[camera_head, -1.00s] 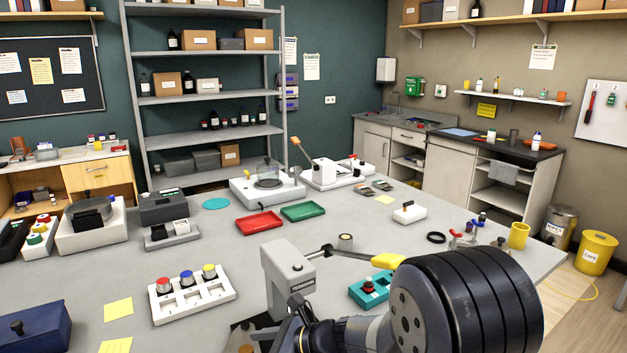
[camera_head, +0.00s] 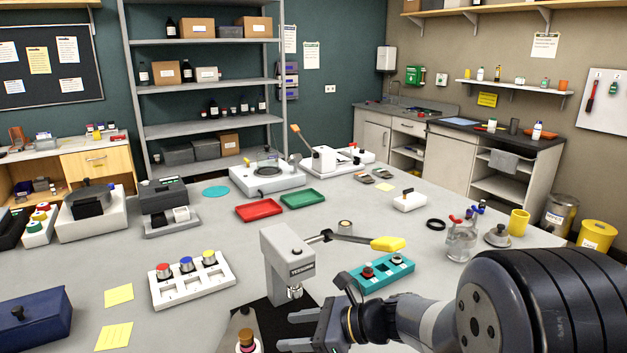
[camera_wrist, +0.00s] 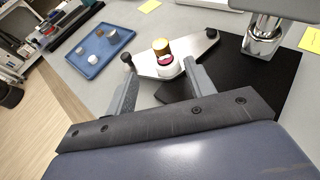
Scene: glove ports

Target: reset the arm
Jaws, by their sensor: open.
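My gripper (camera_head: 289,330) is open and empty, low in front of the grey press (camera_head: 286,252). The press has a chrome nozzle and a lever with a yellow handle (camera_head: 388,243) pointing right. Beside its black base lies a pale plate (camera_head: 238,325) carrying a small vial (camera_head: 246,342), partly cut off by the frame. In the wrist view, my fingers (camera_wrist: 160,75) point toward the plate (camera_wrist: 185,60). The vial (camera_wrist: 162,52), with a gold top and red-pink ring, shows just beyond the fingertips, not gripped. The press nozzle (camera_wrist: 262,42) is at the upper right.
A white rack (camera_head: 192,286) with coloured caps stands to the left. A glass jar (camera_head: 461,243) stands at the right. A blue tray (camera_wrist: 97,50) shows in the wrist view. The table's middle is clear.

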